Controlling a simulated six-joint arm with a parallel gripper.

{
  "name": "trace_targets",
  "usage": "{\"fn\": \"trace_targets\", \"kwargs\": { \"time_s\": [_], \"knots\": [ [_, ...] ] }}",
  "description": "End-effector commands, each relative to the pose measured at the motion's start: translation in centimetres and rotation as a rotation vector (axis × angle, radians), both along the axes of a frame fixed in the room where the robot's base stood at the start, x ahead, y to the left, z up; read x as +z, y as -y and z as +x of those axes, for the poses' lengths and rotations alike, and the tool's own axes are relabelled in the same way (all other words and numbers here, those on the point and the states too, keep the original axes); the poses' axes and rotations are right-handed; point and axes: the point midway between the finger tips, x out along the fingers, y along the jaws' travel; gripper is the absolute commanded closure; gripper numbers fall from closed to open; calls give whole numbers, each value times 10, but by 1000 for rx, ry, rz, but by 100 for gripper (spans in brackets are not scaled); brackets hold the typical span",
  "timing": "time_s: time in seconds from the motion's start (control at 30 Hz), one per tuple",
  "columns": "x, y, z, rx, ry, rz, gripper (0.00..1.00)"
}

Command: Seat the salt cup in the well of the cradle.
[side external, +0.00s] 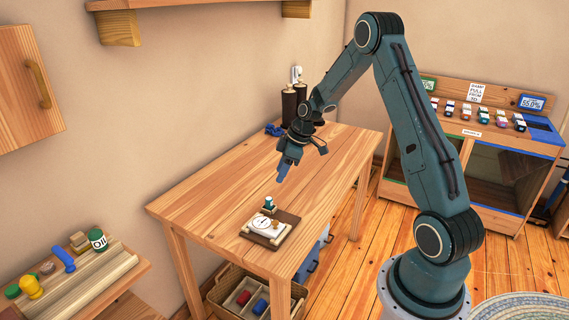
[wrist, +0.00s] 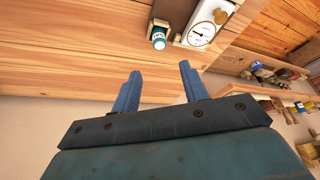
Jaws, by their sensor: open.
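A small teal cup with a white top, which looks like the salt cup (side external: 269,202), stands on the table at the back edge of a dark brown board (side external: 289,217). It also shows in the wrist view (wrist: 159,38), against a small pale wooden piece (wrist: 152,28); I cannot tell whether that piece is the cradle or whether the cup sits in it. No empty well is clearly visible. My gripper (side external: 282,176) is open and empty, pointing down above the table, up and right of the cup. Its two blue fingers (wrist: 160,70) are apart in the wrist view.
A white dial scale (side external: 262,222) lies on the board beside the cup, with pale wooden strips at its edges. Dark bottles (side external: 289,106) and a blue cloth (side external: 274,129) stand at the table's back. The middle of the table (side external: 235,190) is clear.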

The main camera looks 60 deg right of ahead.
Motion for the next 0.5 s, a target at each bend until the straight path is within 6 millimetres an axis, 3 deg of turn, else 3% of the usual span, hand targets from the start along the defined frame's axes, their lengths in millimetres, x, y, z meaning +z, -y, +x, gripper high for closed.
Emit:
{"fn": "trace_targets", "kwargs": {
  "time_s": [0.27,0.5],
  "knots": [
    [8,-5,0,-3,0,-5,56],
    [46,-31,-5,-30,-10,-24,56]
  ]
}}
